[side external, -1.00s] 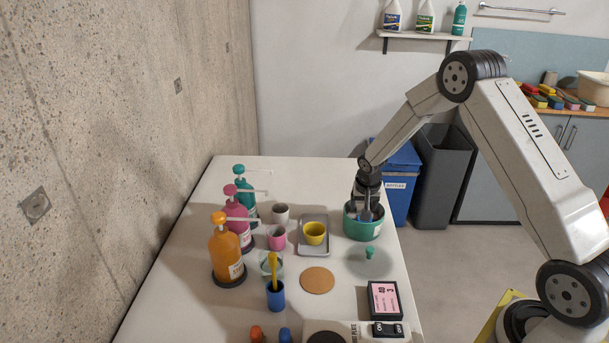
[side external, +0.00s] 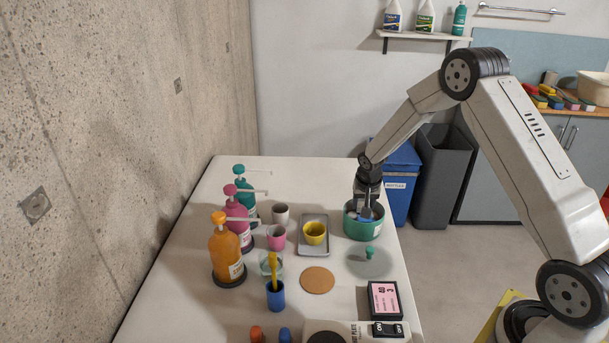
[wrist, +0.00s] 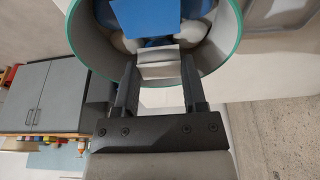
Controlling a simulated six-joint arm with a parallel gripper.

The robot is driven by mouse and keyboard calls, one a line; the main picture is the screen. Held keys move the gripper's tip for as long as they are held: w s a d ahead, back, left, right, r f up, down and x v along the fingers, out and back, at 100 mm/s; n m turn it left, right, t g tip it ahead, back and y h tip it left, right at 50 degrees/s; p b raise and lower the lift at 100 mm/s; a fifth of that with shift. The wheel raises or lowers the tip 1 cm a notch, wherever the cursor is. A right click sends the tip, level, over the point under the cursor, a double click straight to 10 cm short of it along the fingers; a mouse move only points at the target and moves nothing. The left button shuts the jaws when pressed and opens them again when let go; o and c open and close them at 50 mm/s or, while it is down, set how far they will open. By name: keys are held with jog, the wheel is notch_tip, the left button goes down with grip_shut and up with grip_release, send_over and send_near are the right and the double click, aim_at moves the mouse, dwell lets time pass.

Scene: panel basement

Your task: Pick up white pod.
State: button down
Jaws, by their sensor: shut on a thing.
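A green pot (side external: 362,231) stands at the far right of the white table, with its rim also in the wrist view (wrist: 236,50). My gripper (side external: 366,212) reaches down into it from above. In the wrist view my gripper (wrist: 158,72) is shut on a white pod (wrist: 158,56), which sits between the fingertips near the pot's rim. A blue block-like pod (wrist: 150,18) lies just beyond it in the pot. More white rounded things show beside the blue one. The lower part of the held pod is hidden.
A glass lid (side external: 370,262) with a green knob lies in front of the pot. Pump bottles (side external: 227,252) and cups stand further left. A bare strip of table lies behind.

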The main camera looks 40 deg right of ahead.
jog(key=shift+r, duration=0.4)
jog(key=s+a+r, duration=0.4)
jog(key=s+r, duration=0.7)
jog(key=s, duration=0.2)
jog(key=shift+s+r, duration=0.2)
jog(key=shift+r, duration=0.05)
jog(key=shift+a, duration=0.1)
jog(key=w+a+f, duration=0.1)
jog(key=w+a, duration=0.3)
jog(key=w, duration=0.4)
jog(key=w+a+f, duration=0.1)
jog(key=w+a, duration=0.4)
jog(key=w, duration=0.4)
jog(key=shift+w+a, duration=0.15)
jog(key=shift+a, duration=0.05)
